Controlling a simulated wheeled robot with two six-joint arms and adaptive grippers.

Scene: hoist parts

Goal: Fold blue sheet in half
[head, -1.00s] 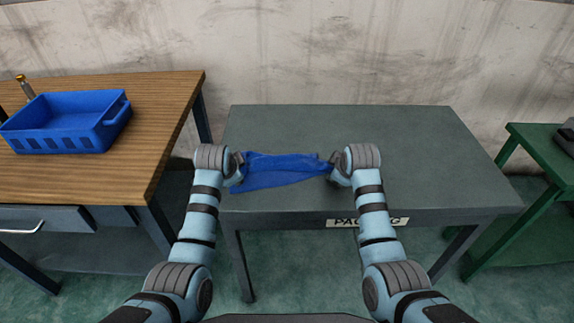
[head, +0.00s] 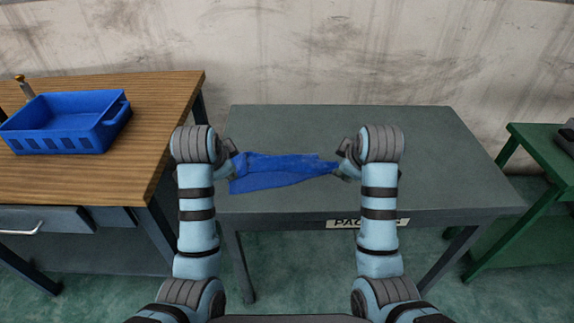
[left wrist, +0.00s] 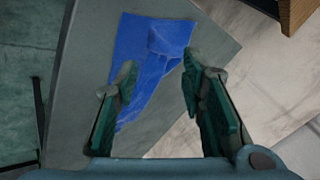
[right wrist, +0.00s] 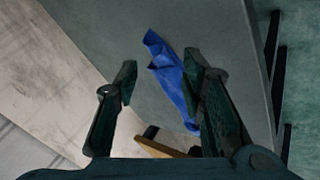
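The blue sheet (head: 280,170) lies on the grey table as a flat, wrinkled strip, with one layer lying over another. It also shows in the left wrist view (left wrist: 150,50) and in the right wrist view (right wrist: 170,80). My left gripper (left wrist: 158,75) is open, its fingers apart above the sheet's left end, with nothing clamped between them. My right gripper (right wrist: 160,70) is open near the sheet's right end, and its right finger hides part of the cloth. In the head view the right gripper (head: 346,160) shows beside the sheet's right end.
The grey table (head: 430,150) is bare around the sheet, with a "PACKING"-like label on its front edge. A wooden workbench (head: 165,110) with a blue crate (head: 65,145) stands at left. A green table (head: 540,150) stands at right.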

